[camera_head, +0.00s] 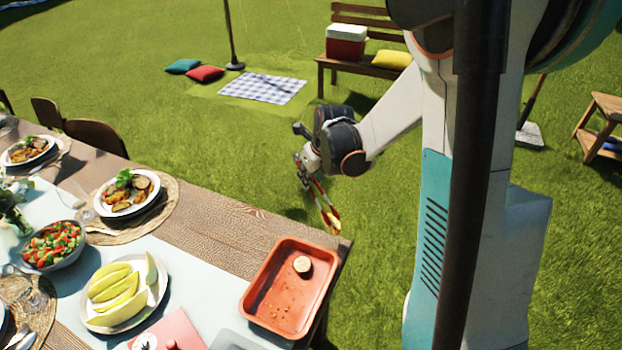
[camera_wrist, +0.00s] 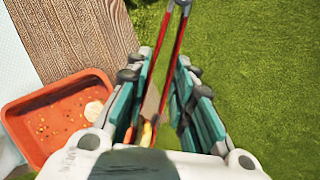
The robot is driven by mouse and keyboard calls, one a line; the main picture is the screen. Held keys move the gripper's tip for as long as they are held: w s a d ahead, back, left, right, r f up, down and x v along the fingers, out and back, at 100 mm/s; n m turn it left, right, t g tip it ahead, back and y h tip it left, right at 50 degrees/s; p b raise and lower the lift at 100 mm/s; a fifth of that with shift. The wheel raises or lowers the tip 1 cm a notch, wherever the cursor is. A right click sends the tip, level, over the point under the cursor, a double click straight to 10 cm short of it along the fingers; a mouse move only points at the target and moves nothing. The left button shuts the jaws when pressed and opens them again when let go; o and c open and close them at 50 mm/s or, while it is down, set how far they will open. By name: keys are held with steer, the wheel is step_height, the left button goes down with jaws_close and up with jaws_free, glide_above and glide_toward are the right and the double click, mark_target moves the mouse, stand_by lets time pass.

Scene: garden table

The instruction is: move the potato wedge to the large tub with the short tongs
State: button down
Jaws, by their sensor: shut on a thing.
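My gripper (camera_head: 309,172) is shut on the red-armed short tongs (camera_head: 319,194), which hang down and to the right, past the table's corner and above the grass. An orange-red tub (camera_head: 248,297) stands on the table's near right corner. It holds a pale round piece (camera_head: 303,265) and crumbs.
A plate of yellow wedges (camera_head: 118,292), a salad bowl (camera_head: 54,245) and filled dinner plates (camera_head: 128,193) stand left of the tub. A grey thing (camera_head: 232,341) is cut off at the bottom edge. Bare wood (camera_head: 215,235) lies behind the tub. Open grass lies beyond the corner.

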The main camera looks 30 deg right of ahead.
steer(key=shift+r, duration=0.35)
steer(key=n, duration=0.1)
steer(key=a+f+n+y, duration=0.1)
steer(key=shift+s+n, duration=0.1)
steer(key=shift+n, duration=0.2)
steer(key=s+a+f+n+g, duration=0.2)
steer(key=a+n+g, duration=0.1)
steer(key=n, duration=0.7)
steer(key=s+a+f+n+g, duration=0.1)
steer(key=a+n, duration=0.4)
steer(key=n, duration=0.6)
steer(key=s+a+f+n+g+h, duration=0.1)
steer(key=s+a+f+n+g, duration=0.1)
steer(key=n, duration=0.9)
steer(key=s+a+g, duration=0.1)
steer(key=a+g, duration=0.1)
steer(key=g, duration=0.1)
steer(key=shift+f, duration=0.35)
steer(key=shift+a, duration=0.1)
